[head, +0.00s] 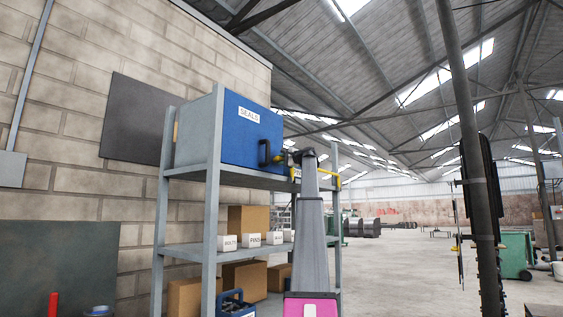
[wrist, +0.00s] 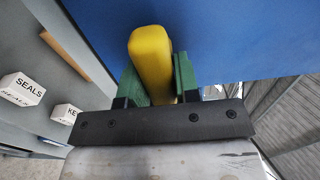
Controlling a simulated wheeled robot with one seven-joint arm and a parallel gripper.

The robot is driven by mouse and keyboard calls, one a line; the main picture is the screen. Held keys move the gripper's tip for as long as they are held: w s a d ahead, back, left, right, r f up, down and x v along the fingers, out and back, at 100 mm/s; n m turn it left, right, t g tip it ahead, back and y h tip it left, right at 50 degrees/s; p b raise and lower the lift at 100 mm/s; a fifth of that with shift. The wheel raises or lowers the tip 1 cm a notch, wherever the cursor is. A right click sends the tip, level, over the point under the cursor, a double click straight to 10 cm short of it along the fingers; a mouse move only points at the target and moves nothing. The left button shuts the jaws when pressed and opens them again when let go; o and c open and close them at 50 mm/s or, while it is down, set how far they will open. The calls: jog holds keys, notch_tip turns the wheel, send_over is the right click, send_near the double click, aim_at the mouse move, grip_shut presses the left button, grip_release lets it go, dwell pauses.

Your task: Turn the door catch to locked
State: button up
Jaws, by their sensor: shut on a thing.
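The blue door (head: 238,128) of a cabinet labelled SEALS is on the upper shelf in the head view. It fills the top of the wrist view as a blue panel (wrist: 235,45). The yellow door catch (wrist: 150,48) stands out from that panel in the wrist view. My gripper (wrist: 157,76) is shut on the catch, with a green finger pad on each side of it. In the head view a bit of yellow (head: 278,158) shows at the door's right part, beside a black handle (head: 264,153). My arm hides part of this area, and the catch's pivot is hidden.
The grey shelf rack (head: 212,205) has boxes and small labelled blocks (head: 253,240) on its lower shelf. A brick wall (head: 60,140) stands behind at the left. A dark post (head: 470,150) stands to the right. Open floor (head: 400,275) lies between rack and post.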

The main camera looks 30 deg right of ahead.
jog(key=o, duration=0.9)
jog(key=v, duration=1)
jog(key=shift+s+d, duration=0.15)
jog(key=shift+s, duration=0.25)
